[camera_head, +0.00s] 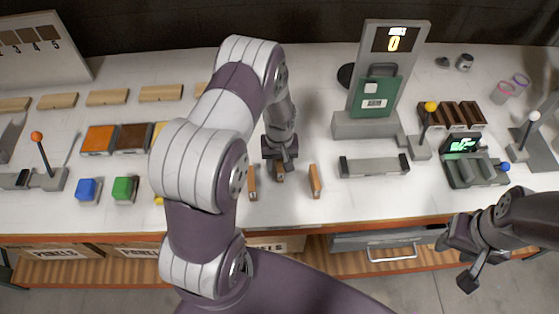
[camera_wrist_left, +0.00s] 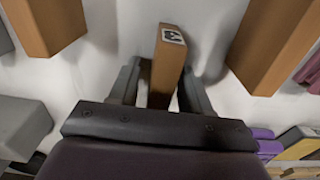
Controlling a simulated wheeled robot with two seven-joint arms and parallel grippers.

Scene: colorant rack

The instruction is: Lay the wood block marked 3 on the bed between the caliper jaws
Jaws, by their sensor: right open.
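A small wood block (camera_wrist_left: 165,65) with a black-and-white label on its end stands between the fingers of my left gripper (camera_wrist_left: 160,85). The label's figure is too blurred to read surely. Pale slits show beside the block, so the fingers appear open around it. In the head view the same block (camera_head: 280,175) shows just below my left gripper (camera_head: 280,162). Two similar wood blocks stand to its left (camera_head: 252,184) and right (camera_head: 315,181). A grey bed (camera_head: 373,169) between two dark upright jaws, seemingly the caliper, is further right and empty. My right gripper (camera_head: 462,262) is open and empty off the table's front.
A grey stand with a green panel (camera_head: 372,97) and a display reading 0 rises behind the bed. A lever with a yellow knob (camera_head: 431,106) stands at the bed's right. Blue (camera_head: 88,189) and green (camera_head: 124,188) cubes sit at left. Table between blocks and bed is clear.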

